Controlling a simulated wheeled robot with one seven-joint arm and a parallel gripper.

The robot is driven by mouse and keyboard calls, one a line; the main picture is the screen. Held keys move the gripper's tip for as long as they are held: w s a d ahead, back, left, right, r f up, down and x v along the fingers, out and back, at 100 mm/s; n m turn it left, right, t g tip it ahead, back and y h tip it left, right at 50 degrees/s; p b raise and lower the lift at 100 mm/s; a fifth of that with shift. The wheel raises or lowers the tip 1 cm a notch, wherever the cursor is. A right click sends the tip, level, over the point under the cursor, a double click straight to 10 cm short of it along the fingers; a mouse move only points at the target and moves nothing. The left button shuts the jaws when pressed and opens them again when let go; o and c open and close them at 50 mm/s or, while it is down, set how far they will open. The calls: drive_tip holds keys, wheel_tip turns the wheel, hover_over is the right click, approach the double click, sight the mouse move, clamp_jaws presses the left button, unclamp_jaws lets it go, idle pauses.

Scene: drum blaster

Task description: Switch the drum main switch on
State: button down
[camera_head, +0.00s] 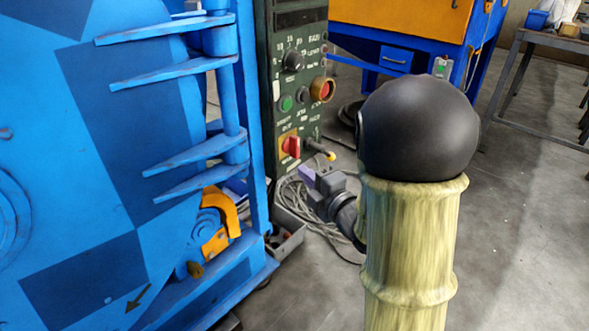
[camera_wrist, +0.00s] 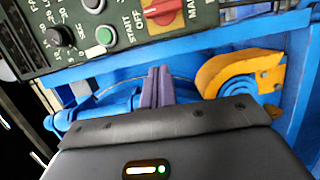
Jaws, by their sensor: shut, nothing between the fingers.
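The drum main switch (camera_head: 291,146) is a red rotary knob on a yellow plate, low on the dark green control panel (camera_head: 264,75). In the wrist view the red switch (camera_wrist: 166,10) is at the top edge, partly cut off. My gripper (camera_head: 307,178) is just below and to the right of the switch in the head view, apart from it. In the wrist view its purple fingers (camera_wrist: 157,87) are together, empty, and point towards the panel's lower edge. The switch's exact setting is hard to read.
The panel also has a green button (camera_head: 286,103), a red button in a yellow ring (camera_head: 322,89) and a black knob (camera_head: 294,61). The blue drum machine (camera_head: 100,190) with hinge arms stands left. Grey cables (camera_head: 300,205) lie on the floor below.

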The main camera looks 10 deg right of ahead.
sight(294, 147)
drive_tip(key=shift+a+f, duration=0.1)
drive_tip(key=shift+f, duration=0.1)
drive_tip(key=shift+w+r+p, duration=0.1)
drive_tip(key=shift+p, duration=0.35)
drive_tip(key=x, duration=0.3)
drive_tip(key=d+x, duration=0.1)
drive_tip(key=x, duration=0.3)
drive_tip(key=w+d+x, duration=0.1)
drive_tip(key=x, duration=0.2)
drive_tip(key=shift+w+d, duration=0.5)
drive_tip(key=shift+d, duration=0.1)
drive_tip(key=shift+r+p, duration=0.1)
drive_tip(key=shift+p, duration=0.2)
